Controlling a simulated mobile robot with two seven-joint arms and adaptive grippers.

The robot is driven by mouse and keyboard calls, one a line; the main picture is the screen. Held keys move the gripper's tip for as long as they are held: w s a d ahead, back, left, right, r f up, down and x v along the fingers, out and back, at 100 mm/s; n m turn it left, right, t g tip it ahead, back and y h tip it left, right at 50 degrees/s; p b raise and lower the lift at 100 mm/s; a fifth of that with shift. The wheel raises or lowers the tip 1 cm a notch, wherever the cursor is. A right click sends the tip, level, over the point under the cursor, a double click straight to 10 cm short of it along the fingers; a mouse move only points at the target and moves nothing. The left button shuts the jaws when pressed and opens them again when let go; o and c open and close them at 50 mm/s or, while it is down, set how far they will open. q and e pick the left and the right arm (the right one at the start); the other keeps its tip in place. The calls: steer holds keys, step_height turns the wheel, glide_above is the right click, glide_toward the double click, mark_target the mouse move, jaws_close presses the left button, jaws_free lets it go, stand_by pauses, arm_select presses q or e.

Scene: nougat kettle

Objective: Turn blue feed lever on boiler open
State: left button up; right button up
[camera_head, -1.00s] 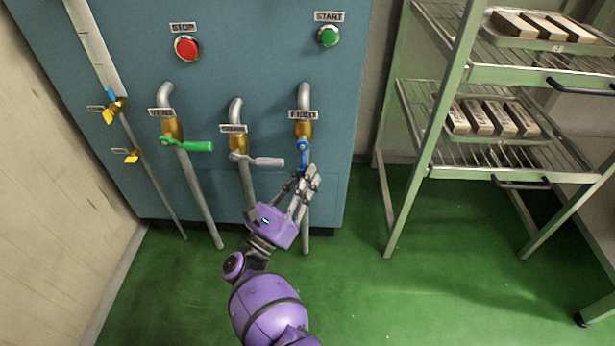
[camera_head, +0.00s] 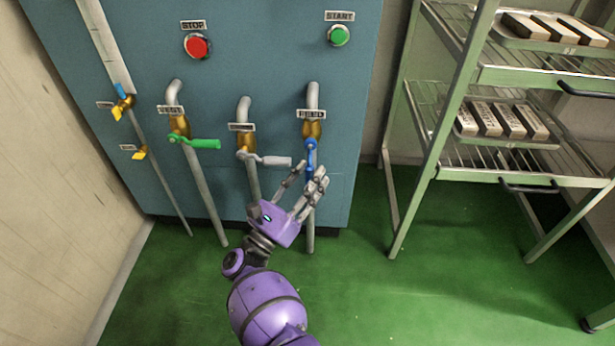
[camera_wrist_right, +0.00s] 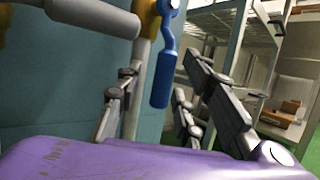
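The blue feed lever (camera_head: 310,158) hangs straight down from the brass valve on the rightmost pipe of the blue boiler (camera_head: 270,70). In the right wrist view the lever (camera_wrist_right: 163,78) shows its blue grip pointing down between the spread fingers. My right gripper (camera_head: 309,172) is open around the lower part of the lever, with fingers to its left and right. In the right wrist view my right gripper (camera_wrist_right: 160,80) shows gaps on both sides of the lever; whether any finger touches it I cannot tell. My left gripper is not in view.
A grey lever (camera_head: 265,159) sticks out rightward close to my right fingers, and a green lever (camera_head: 200,143) is further left. Red stop (camera_head: 197,46) and green start (camera_head: 338,35) buttons are above. A green rack (camera_head: 440,140) with trays stands at right.

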steer(key=v, duration=1.2)
steer(key=shift+s, duration=0.1)
